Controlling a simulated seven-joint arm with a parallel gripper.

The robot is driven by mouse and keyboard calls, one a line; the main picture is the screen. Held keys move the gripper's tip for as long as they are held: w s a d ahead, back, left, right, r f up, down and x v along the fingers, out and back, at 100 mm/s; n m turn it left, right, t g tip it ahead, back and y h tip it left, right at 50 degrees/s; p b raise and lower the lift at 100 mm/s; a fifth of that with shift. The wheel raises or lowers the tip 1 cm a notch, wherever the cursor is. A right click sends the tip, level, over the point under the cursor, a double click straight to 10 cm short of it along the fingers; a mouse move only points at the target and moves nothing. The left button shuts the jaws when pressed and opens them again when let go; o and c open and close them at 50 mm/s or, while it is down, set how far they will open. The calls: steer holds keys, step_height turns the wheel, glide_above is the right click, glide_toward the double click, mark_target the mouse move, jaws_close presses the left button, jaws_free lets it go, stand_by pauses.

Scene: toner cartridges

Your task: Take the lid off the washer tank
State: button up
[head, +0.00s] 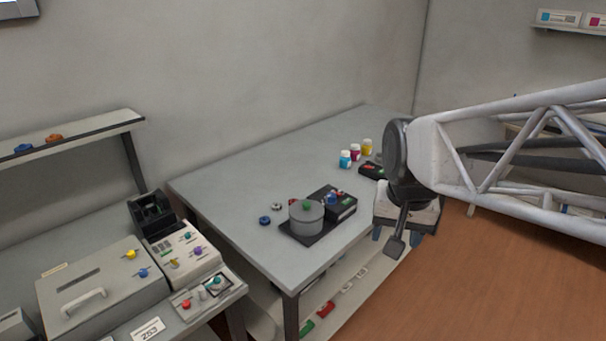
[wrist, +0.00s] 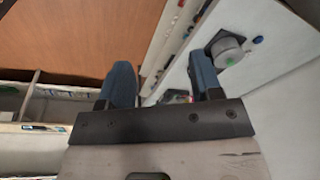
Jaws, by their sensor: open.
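The washer tank (head: 306,221) is a grey round pot on a dark base near the front edge of the grey table. Its lid (head: 306,207) is on top, with a green knob in the middle. The tank also shows in the wrist view (wrist: 226,52), beyond the right finger. My gripper (wrist: 163,85) is open and empty, with two blue fingers apart. In the head view my gripper (head: 396,234) hangs to the right of the tank, clear of it, and its fingers are partly hidden.
A black box (head: 341,205) with a blue knob stands close beside the tank. Small blue (head: 265,220) and grey caps lie to its left. Several colored bottles (head: 345,159) stand farther back. A machine (head: 104,284) is on the left bench. The table's rear left is clear.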

steer(key=w+a+m, duration=0.3)
steer(key=w, duration=0.8)
steer(key=m+g, duration=0.2)
steer(key=m, duration=0.5)
glide_above(306, 203)
steer(key=f, duration=1.5)
steer(key=shift+s+d, duration=0.35)
steer(key=shift+s, duration=0.05)
steer(key=shift+w+a+f+m, duration=0.15)
steer(key=shift+w+f+m, duration=0.1)
steer(key=shift+m, duration=0.05)
steer(key=shift+f, duration=0.1)
steer(key=shift+f, duration=1.2)
steer(key=shift+f, duration=0.1)
steer(key=shift+w+a+f, duration=0.1)
steer(key=shift+a+f, duration=0.05)
steer(key=shift+f, duration=2.35)
